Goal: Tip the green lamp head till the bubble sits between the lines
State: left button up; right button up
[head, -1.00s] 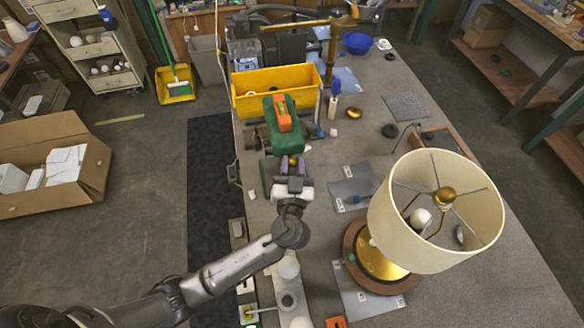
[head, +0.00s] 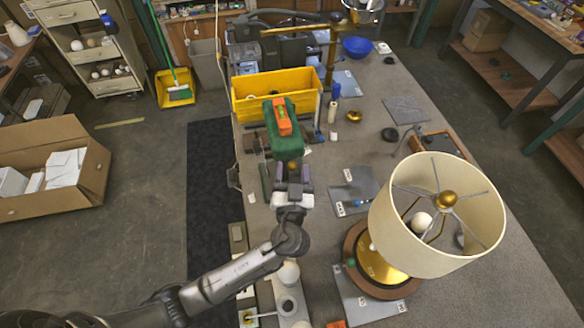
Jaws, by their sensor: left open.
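The green lamp head (head: 285,143) stands near the left edge of the bench, in front of the yellow bin. An orange level (head: 283,119) lies on top of it. The level's vial shows as a small pale patch, and the bubble is too small to make out. My left gripper (head: 293,178) is just in front of the green head, near a small brass knob (head: 292,166) at its near end. The fingers are open, and I cannot tell whether they touch the knob. My right gripper is not in view.
A large cream-shaded lamp (head: 436,215) with a brass base stands at the right. A yellow bin (head: 276,92) stands behind the green head. Grey mats, including one at centre (head: 354,190), lie on the bench. A brass arm rises at the back.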

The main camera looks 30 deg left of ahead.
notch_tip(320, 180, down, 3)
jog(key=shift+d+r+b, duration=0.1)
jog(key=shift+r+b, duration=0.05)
jog(key=shift+b, duration=1.1)
pick_arm(q)
jog(key=v, duration=1.3)
jog(key=shift+a+r, duration=0.1)
